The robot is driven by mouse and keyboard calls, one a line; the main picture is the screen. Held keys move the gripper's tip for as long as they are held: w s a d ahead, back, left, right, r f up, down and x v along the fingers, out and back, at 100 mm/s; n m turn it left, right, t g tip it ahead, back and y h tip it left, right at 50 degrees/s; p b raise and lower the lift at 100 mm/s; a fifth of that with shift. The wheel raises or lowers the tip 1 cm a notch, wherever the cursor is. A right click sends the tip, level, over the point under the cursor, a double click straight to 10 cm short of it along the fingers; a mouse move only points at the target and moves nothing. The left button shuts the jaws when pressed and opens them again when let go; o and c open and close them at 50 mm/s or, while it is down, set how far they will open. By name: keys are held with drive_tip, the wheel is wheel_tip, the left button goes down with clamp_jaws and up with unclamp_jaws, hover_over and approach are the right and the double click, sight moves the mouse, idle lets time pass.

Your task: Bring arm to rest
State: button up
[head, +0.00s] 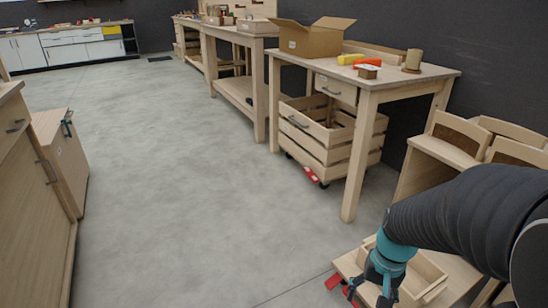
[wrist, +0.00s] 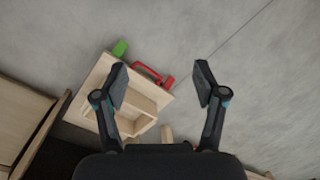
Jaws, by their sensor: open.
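My arm reaches in from the right edge of the head view, and my gripper (head: 376,293) hangs low at the bottom right.
A wooden workbench (head: 400,77) holds a cardboard box (head: 310,40) and small items, with a slatted crate (head: 330,140) beneath. The floor at centre is clear.

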drive_tip(key=s+a+r+n+t, duration=0.1)
drive_tip(key=s+a+r+t, duration=0.1)
drive_tip(key=r, duration=0.5)
drive_tip(key=s+a+r+n+t+h, duration=0.1)
drive_tip(key=s+a+r+n+t, duration=0.1)
drive_tip(key=r, duration=0.6)
drive_tip(key=shift+s+a+r+n+t, duration=0.25)
drive_tip(key=shift+s+a+t, duration=0.45)
drive_tip(key=shift+s+t, duration=0.5)
